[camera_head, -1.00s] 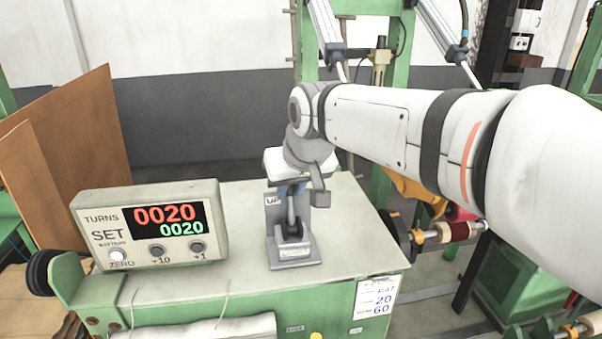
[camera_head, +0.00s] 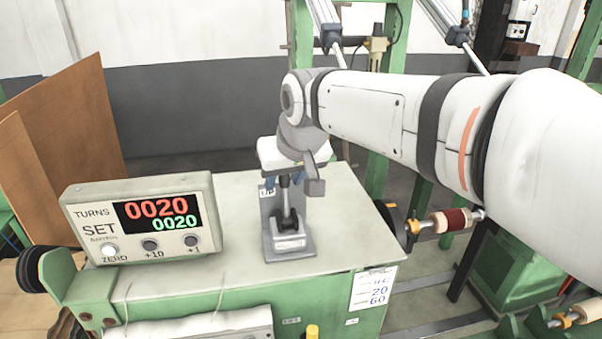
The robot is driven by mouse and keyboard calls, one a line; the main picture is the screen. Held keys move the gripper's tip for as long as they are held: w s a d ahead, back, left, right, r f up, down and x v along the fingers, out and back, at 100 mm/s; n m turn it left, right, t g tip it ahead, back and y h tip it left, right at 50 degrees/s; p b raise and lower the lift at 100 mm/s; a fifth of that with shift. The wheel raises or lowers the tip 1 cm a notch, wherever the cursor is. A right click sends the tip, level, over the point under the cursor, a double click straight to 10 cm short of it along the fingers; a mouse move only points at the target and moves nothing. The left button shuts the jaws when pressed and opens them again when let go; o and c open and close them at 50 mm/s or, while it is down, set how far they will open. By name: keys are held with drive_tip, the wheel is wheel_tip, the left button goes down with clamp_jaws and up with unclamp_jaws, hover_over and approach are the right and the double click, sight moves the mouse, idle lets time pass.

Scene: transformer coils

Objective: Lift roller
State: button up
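A grey lever unit (camera_head: 290,245) stands on the bench top, with a plate marked "UP" behind it. Its short dark lever (camera_head: 285,200) points up to my gripper. My gripper (camera_head: 284,183) hangs over the lever, with blue fingertips one on each side of the lever's top and apart from each other. Whether they touch the lever is too small to tell. A dark red roller-like spool (camera_head: 454,219) sits on a horizontal rod at the right, below my arm. Which part is the roller is not certain.
A counter box (camera_head: 143,222) reading 0020 in red and green stands left of the lever on the bench (camera_head: 235,190). A green frame (camera_head: 395,60) rises behind. A brown board (camera_head: 70,120) leans at the left. The bench top around the lever is mostly clear.

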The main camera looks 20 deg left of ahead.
drive_tip(key=shift+r, duration=0.1)
drive_tip(key=b+v, duration=0.1)
drive_tip(key=v, duration=0.6)
drive_tip(key=shift+s+r+b, duration=0.25)
drive_tip(key=shift+b, duration=0.05)
drive_tip(key=shift+d, duration=0.15)
drive_tip(key=s+d+f+m+h+b, duration=0.1)
drive_tip(key=d+f+m, duration=0.1)
drive_tip(key=d+f, duration=0.45)
drive_tip(key=d+f+m+h+b, duration=0.1)
drive_tip(key=d+f, duration=0.3)
drive_tip(key=d, duration=0.5)
drive_tip(key=s+d+f+m+g+h+b, duration=0.1)
drive_tip(key=s+d+f+m, duration=0.3)
drive_tip(key=s+d+f, duration=0.6)
drive_tip(key=d+f+h, duration=0.1)
drive_tip(key=d+f, duration=0.3)
drive_tip(key=shift+s+f+b, duration=0.25)
drive_tip(key=shift+b, duration=0.15)
drive_tip(key=shift+d, duration=0.1)
